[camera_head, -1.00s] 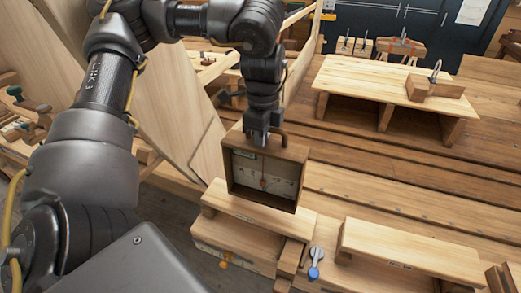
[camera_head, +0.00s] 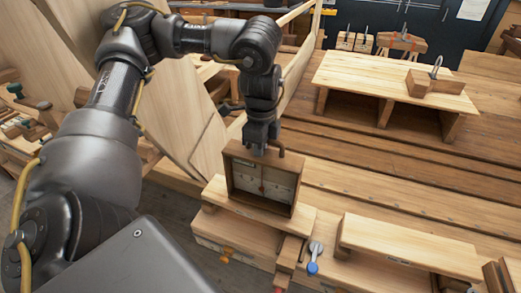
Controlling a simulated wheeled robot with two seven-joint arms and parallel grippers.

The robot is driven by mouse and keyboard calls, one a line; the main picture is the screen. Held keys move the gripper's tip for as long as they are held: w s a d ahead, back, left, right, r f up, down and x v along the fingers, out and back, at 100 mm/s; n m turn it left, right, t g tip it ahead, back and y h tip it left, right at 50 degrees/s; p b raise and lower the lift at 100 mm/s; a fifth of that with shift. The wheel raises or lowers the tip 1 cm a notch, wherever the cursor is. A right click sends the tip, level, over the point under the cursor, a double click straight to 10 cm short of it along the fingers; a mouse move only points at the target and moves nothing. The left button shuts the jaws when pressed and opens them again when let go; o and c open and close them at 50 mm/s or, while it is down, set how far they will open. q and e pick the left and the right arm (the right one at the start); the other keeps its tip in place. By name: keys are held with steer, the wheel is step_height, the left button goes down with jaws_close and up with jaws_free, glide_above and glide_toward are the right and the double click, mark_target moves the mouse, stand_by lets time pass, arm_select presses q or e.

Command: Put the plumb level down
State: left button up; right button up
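The plumb level (camera_head: 262,183) is a brown wooden box frame with a pale face, a small red mark at its middle and a handle on top. It is upright over the top of a low light-wood stand (camera_head: 222,207). I cannot tell for sure whether its base touches the stand. My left gripper (camera_head: 263,149) points down from above and is shut on the level's top handle; the fingertips are partly hidden. My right gripper is not in view.
A second light-wood stand (camera_head: 410,248) is at the right front, with a blue-tipped lever (camera_head: 313,265) beside it. A larger raised bench (camera_head: 390,82) with a wooden block (camera_head: 435,85) stands behind. Pale hull planks (camera_head: 185,120) rise close on the left.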

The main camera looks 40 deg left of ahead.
arm_select(q)
steer(key=o, duration=0.4)
steer(key=shift+r, duration=0.65)
step_height(320, 180, up, 12)
steer(key=shift+f+b, duration=0.15)
steer(key=shift+b, duration=0.45)
steer(key=shift+w, duration=0.1)
